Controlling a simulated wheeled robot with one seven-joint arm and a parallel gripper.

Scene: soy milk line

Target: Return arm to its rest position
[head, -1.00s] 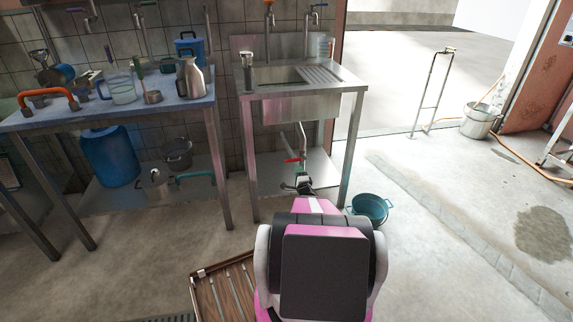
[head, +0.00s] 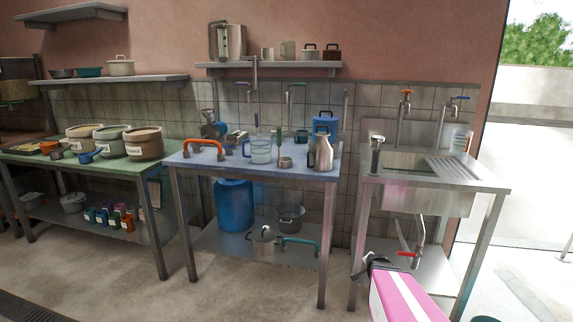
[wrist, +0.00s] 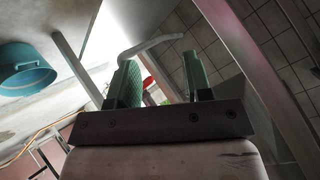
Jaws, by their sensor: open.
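My gripper (wrist: 160,76) shows in the wrist view with two green fingers apart and nothing between them. A pale drain pipe and a red valve handle (wrist: 150,82) lie beyond the fingers. In the head view my gripper (head: 374,264) is a small dark shape at the end of my pink and white arm, low in front of the left side of the sink stand (head: 430,185). The arm runs off the bottom edge.
The blue-topped table (head: 190,160) with a steel jug (head: 321,150) stands left of the sink. A green-topped table (head: 110,164) is farther left. A teal bucket (wrist: 25,72) shows in the wrist view. Bare floor lies in front of the tables.

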